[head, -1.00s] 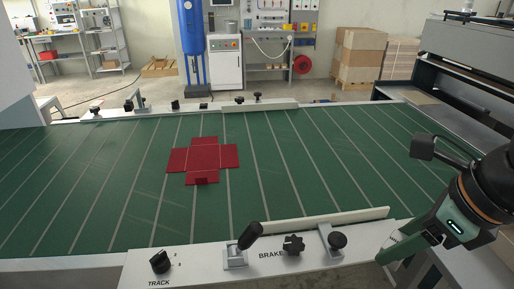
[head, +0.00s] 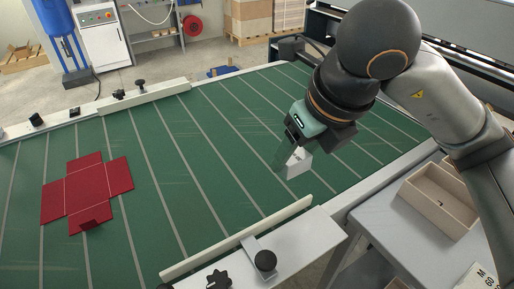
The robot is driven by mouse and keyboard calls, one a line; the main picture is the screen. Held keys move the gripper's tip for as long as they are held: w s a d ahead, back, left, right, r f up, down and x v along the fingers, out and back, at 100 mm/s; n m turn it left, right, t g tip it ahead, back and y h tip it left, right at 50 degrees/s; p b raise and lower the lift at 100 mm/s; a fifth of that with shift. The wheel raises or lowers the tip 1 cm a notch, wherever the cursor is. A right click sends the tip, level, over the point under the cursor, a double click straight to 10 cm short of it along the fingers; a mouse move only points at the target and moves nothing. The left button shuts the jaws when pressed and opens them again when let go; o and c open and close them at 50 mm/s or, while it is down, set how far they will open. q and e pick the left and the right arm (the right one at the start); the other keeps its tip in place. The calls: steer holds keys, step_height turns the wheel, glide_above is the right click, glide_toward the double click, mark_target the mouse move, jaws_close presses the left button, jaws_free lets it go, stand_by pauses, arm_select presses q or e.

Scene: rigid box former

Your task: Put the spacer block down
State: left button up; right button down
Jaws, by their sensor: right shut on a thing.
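A small pale grey-white block (head: 299,164), which I take as the spacer block, is between the fingers of my right gripper (head: 290,157). The gripper points down and is shut on the block, over the right part of the green belt (head: 240,130). The block is low, at or just above the belt; I cannot tell whether it touches. Part of the block is hidden by the fingers. My left gripper is not in view.
A flat red cross-shaped blank (head: 87,190) lies on the belt at the left. A pale guide rail (head: 240,238) runs along the near edge, another (head: 150,95) along the far edge. A wooden tray (head: 440,195) stands on a side table at the right. Belt around the block is clear.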

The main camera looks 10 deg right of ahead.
steer(key=w+d+f, duration=0.1)
steer(key=w+f, duration=0.1)
steer(key=w, duration=0.2)
steer(key=w+d+f, duration=0.1)
steer(key=w+f, duration=0.2)
steer(key=w, duration=0.1)
steer(key=w+d+f, duration=0.1)
steer(key=w+f, duration=0.2)
steer(key=w, duration=0.1)
steer(key=shift+d+f+p, duration=0.2)
steer(key=shift+f+p, duration=0.05)
steer(key=shift+p, duration=0.15)
steer(key=shift+w+f, duration=0.3)
steer(key=shift+f, duration=0.05)
steer(key=shift+w+d+f, duration=0.1)
steer(key=shift+w+f, duration=0.05)
steer(key=shift+f, duration=0.8)
steer(key=shift+w+d+f, duration=0.1)
steer(key=shift+w+f, duration=0.05)
steer(key=shift+f, duration=0.75)
steer(key=shift+a, duration=0.1)
steer(key=shift+c, duration=0.9)
jaws_free()
steer(key=v, duration=1.2)
